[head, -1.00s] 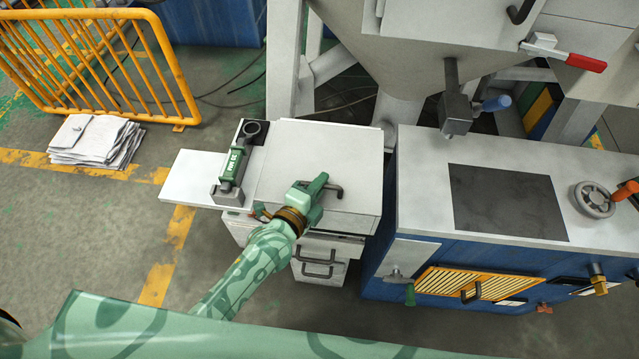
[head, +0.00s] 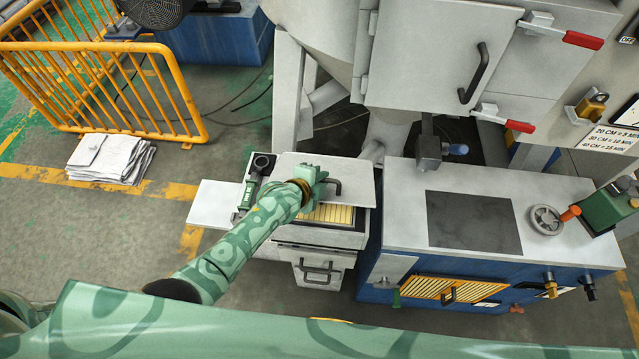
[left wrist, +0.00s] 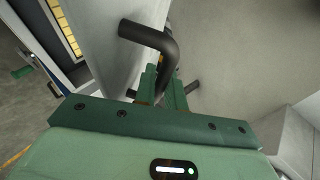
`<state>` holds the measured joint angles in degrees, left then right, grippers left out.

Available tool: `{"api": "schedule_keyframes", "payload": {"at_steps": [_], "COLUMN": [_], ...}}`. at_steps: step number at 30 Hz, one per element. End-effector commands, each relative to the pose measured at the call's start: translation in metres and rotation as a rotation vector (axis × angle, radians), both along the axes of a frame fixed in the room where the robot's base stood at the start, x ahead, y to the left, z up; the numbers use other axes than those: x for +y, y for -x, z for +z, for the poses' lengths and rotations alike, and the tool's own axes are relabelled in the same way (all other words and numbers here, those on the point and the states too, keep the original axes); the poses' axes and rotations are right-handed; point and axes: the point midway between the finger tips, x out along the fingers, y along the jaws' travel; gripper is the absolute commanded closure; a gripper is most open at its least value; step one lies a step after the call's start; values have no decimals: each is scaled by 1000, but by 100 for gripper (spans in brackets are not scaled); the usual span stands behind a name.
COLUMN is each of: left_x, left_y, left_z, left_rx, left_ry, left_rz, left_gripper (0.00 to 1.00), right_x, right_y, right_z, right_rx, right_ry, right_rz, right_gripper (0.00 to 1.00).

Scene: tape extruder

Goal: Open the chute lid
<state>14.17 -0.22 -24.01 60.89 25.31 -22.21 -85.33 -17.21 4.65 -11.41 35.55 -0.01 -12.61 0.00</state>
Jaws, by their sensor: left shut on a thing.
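The lid (head: 345,166) is a flat light-grey panel with a dark bar handle (head: 334,187), on top of a low grey cabinet. It is raised and tilted, and yellow slats (head: 330,213) show below it. My left gripper (head: 318,178) is shut on the lid handle. In the left wrist view the black bent handle (left wrist: 165,42) passes between the green fingers (left wrist: 165,86), close to the grey lid face. The yellow slats (left wrist: 66,28) show beyond the lid's edge. My right gripper is not in view.
A green and black tool (head: 250,185) lies left of the lid, near a white side shelf (head: 212,203). A blue machine with a grey top (head: 395,230) stands close on the right. A hopper with a door (head: 440,60) rises behind. Yellow fence (head: 100,85) stands far left.

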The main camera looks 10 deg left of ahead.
Motion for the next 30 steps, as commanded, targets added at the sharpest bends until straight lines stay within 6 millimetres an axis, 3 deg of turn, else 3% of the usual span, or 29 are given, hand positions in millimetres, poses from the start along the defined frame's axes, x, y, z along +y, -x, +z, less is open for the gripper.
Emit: {"api": "schedule_keyframes", "payload": {"at_steps": [1,9,25,27,28,30], "left_x": [0,0,-1,-1,-1,-1], "left_y": [-6,-21,-25,-25,-25,-25], "left_z": [12,23,27,27,27,27], "left_rx": [20,28,27,27,27,28], "left_ry": [-3,1,4,4,4,4], "left_rz": [-3,-1,0,0,0,0], "left_gripper": [100,100,100,75,67,67], "right_x": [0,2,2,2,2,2], "right_y": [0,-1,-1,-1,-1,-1], "right_z": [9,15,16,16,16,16], "right_rx": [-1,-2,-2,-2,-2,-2], "right_ry": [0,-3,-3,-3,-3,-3], "right_rz": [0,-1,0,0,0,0], "right_gripper": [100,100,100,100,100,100]}}
